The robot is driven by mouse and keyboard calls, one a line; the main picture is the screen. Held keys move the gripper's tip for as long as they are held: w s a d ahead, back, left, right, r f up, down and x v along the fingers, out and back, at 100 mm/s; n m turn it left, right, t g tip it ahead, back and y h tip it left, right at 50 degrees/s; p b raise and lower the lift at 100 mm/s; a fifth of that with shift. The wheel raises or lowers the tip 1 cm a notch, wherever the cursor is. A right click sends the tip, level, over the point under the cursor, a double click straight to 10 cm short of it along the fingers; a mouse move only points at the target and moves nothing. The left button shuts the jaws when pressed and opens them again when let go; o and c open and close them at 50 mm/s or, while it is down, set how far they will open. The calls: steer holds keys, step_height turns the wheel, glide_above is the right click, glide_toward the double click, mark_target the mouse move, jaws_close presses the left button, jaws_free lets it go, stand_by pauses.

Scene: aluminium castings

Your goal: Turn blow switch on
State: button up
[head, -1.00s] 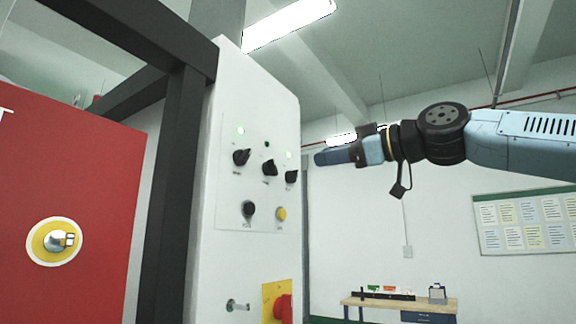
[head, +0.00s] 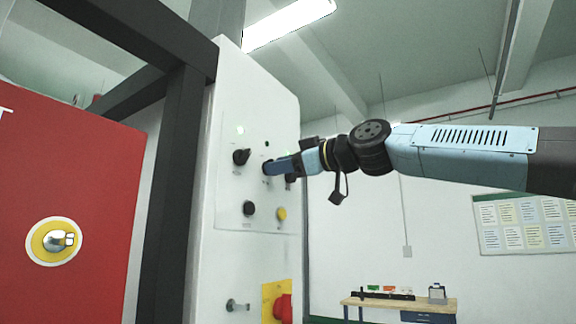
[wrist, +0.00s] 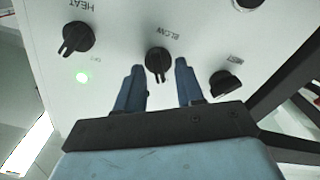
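The black BLOW switch (wrist: 158,61) is a rotary knob on the white control panel. In the wrist view its label reads upside down, and its grip bar points toward my gripper. My gripper (wrist: 160,68) is open, with one blue finger on each side of the knob. A gap shows on both sides, so the fingers do not appear closed on it. In the head view my gripper (head: 268,168) is at the panel's middle knob and covers most of it. No lit lamp shows beside BLOW in the wrist view.
The HEAT knob (wrist: 78,38), with a lit green lamp (wrist: 82,77), and another knob (wrist: 225,84) flank BLOW closely. Below on the panel are a black button (head: 249,209), a yellow button (head: 282,214) and a red knob (head: 283,307). A red door (head: 75,190) stands left.

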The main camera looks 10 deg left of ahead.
jaws_close()
stand_by(0.4)
